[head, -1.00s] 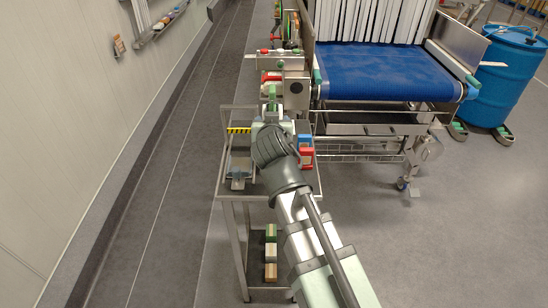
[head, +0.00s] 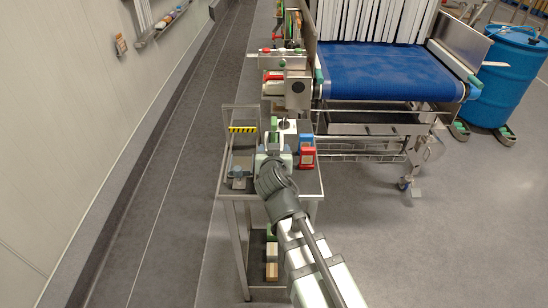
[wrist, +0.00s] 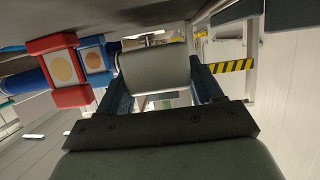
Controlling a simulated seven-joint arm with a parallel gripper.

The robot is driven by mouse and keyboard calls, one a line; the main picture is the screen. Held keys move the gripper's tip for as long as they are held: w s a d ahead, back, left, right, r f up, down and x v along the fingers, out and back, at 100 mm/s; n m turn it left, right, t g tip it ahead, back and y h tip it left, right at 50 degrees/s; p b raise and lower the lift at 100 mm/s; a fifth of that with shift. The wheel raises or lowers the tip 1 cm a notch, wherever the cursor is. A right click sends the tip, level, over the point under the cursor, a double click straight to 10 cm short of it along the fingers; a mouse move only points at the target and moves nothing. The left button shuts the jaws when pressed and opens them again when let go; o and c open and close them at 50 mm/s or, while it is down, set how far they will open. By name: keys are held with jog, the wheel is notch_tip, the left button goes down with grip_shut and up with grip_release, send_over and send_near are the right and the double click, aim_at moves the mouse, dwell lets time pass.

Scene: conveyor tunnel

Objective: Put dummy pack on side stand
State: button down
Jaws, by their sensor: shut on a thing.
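My gripper (wrist: 158,80) has its two dark fingers shut on a pale grey, rounded block (wrist: 155,68), which looks like the dummy pack. In the head view my gripper (head: 271,144) is over the front middle of a steel stand (head: 313,185), likely the side stand. The held block cannot be made out there. I cannot tell whether it touches the stand's top.
A red block (head: 306,143) and a blue block stand right of my gripper. A grey-blue fixture (head: 239,172) is to the left, before a yellow-black striped bar (head: 242,129). A pale box (head: 288,127) is behind. The blue conveyor (head: 385,72) lies beyond.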

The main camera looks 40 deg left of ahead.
jog(key=shift+f, duration=1.25)
jog(key=shift+c, duration=0.8)
grip_release()
jog(key=shift+f, duration=0.15)
jog(key=shift+v, duration=2.85)
jog(key=shift+a, duration=0.1)
